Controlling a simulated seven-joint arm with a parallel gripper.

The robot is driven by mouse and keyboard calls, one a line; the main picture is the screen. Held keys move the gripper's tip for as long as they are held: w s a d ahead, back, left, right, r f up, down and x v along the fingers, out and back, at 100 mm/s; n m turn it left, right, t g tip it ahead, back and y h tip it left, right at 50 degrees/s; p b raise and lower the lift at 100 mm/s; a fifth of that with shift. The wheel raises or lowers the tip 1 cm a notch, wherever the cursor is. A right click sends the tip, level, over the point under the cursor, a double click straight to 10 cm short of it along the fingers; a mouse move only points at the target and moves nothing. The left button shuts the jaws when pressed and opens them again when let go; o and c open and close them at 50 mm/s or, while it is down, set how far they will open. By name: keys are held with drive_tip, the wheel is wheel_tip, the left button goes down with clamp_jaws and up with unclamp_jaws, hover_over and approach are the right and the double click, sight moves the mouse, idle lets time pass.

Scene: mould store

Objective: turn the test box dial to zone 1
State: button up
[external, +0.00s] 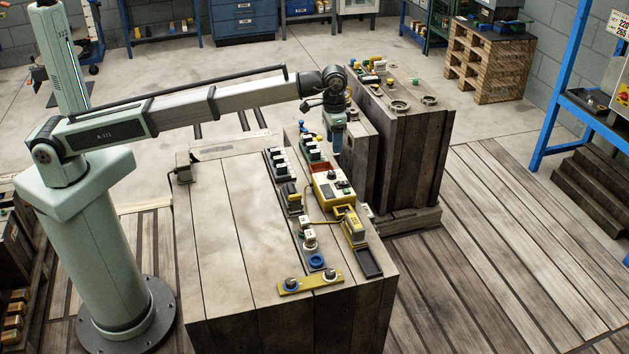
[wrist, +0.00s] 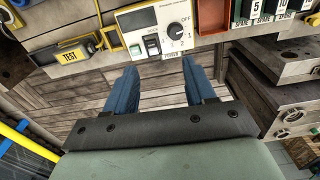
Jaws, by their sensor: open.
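The test box (external: 333,190) is a yellow case with a pale face, set on the wooden top near its right edge. In the wrist view the test box (wrist: 140,22) is at the top, partly cut off. Its black round dial (wrist: 176,31) is at the right of its face, with OFF and numbers beside it. I cannot tell surely which mark the dial points at. My gripper (external: 337,146) hangs above and behind the box. In the wrist view my gripper (wrist: 157,68) shows two blue fingers apart, empty, below the box face and clear of the dial.
A yellow TEST unit (wrist: 70,56) lies beside the box. Numbered dark blocks (wrist: 262,9) stand on its other side. A yellow plate with two knobs (external: 311,282) is near the front. A taller wooden crate (external: 405,145) stands behind right. The wooden top (external: 235,235) at left is clear.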

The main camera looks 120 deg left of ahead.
sight(332, 172)
drive_tip(key=f, duration=0.4)
drive_tip(key=s+a+f, duration=0.1)
drive_tip(key=f, duration=0.4)
drive_tip(key=a+f, duration=0.1)
drive_tip(key=f, duration=0.3)
drive_tip(key=shift+s+a+f, duration=0.15)
drive_tip(key=shift+s+a, duration=0.1)
drive_tip(key=shift+s, duration=0.1)
clamp_jaws()
